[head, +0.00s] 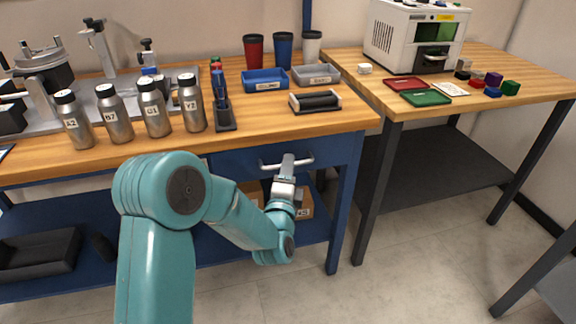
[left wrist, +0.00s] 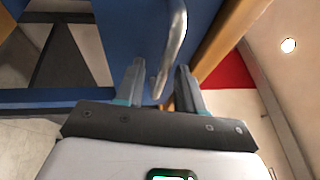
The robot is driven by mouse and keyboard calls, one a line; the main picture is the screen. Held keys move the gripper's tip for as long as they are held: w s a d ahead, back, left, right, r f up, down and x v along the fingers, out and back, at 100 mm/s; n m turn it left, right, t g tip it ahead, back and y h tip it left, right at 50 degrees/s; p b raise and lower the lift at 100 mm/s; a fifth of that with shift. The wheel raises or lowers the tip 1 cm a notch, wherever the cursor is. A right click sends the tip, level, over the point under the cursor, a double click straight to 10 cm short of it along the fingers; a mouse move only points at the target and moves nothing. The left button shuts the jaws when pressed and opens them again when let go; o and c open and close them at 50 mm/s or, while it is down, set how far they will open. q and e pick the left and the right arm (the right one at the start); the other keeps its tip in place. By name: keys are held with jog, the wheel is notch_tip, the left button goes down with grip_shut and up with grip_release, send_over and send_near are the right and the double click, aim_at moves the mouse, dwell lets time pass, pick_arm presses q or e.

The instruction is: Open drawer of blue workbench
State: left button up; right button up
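The blue workbench (head: 345,185) has a wooden top and a blue drawer (head: 235,160) under its right part. The drawer front looks flush with the bench. A silver bar handle (head: 301,162) is on the drawer front, and it shows large in the left wrist view (left wrist: 176,35). My left gripper (head: 287,165) is at the handle, hiding part of it. In the left wrist view its two fingers (left wrist: 160,75) are apart, with the end of the handle between them. I cannot tell whether either finger touches it. My right gripper is out of view.
Labelled bottles (head: 153,108), a blue tray (head: 265,80) and a black-topped block (head: 315,101) stand on the bench. A second table (head: 520,95) with a white machine (head: 415,35) stands to the right. Open floor (head: 300,285) lies in front.

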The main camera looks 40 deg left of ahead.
pick_arm(q)
jog(key=shift+r, duration=0.15)
grip_shut()
jog(key=shift+s+d, duration=0.1)
jog(key=shift+d, duration=0.05)
